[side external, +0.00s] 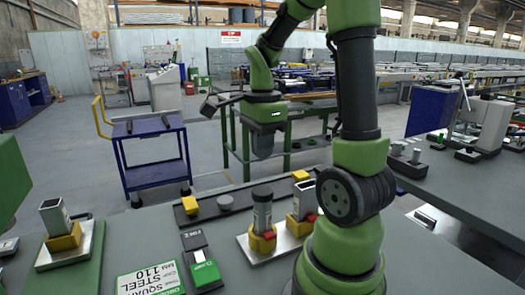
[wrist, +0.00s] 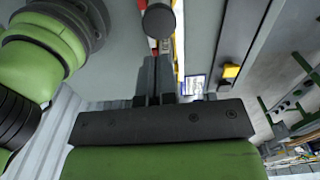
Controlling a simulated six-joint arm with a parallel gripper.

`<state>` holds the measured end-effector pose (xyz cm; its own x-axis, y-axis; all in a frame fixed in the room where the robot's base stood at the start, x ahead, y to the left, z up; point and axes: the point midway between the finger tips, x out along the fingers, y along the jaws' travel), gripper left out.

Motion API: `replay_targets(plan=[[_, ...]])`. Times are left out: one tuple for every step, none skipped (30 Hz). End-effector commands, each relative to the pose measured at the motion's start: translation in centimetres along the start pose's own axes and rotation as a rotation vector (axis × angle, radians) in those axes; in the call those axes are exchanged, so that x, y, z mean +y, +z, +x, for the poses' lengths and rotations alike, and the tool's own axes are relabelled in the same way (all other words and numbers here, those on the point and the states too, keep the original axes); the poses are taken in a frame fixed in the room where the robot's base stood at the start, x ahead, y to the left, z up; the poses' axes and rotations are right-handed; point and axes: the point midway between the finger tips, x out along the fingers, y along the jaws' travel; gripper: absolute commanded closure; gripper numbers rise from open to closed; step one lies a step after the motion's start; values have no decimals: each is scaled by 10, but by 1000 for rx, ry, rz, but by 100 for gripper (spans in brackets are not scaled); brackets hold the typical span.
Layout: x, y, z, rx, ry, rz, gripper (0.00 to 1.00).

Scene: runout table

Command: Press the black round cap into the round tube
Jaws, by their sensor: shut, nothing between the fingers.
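The round tube (side external: 263,216) stands upright in a yellow holder with a red part, on a metal plate on the table. The black round cap (side external: 262,193) sits on top of the tube. I cannot tell how deep it is in. In the wrist view the cap (wrist: 158,21) shows as a dark disc just beyond my fingertips and hides most of the tube. My gripper (side external: 262,154) is shut and empty, fingers pointing down, above the cap and apart from it in the side view. The shut fingers also show in the wrist view (wrist: 158,62).
A square tube (side external: 306,199) in a yellow holder stands close right of the round tube. Another square tube (side external: 54,219) stands at the far left. A label card (side external: 150,280) lies in front.

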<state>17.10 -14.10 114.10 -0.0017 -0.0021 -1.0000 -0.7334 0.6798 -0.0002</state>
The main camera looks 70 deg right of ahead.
Motion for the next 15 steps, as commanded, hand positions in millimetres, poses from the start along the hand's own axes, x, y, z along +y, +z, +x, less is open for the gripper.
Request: replay_targets(plan=[[0, 0, 2, 0, 1, 127, 100], [1, 0, 4, 1, 1, 206, 100], [1, 0, 5, 1, 2, 304, 100], [1, 0, 6, 1, 2, 370, 100], [1, 0, 7, 0, 1, 429, 100], [1, 0, 8, 0, 0, 500, 100], [1, 0, 8, 0, 0, 543, 100], [1, 0, 9, 0, 0, 581, 100], [1, 0, 9, -1, 0, 621, 100], [1, 0, 10, -1, 0, 644, 100], [1, 0, 10, -1, 0, 660, 100], [1, 0, 12, -1, 0, 674, 100], [1, 0, 13, -1, 1, 681, 100], [1, 0, 15, 0, 2, 685, 100], [1, 0, 19, 1, 3, 684, 100]])
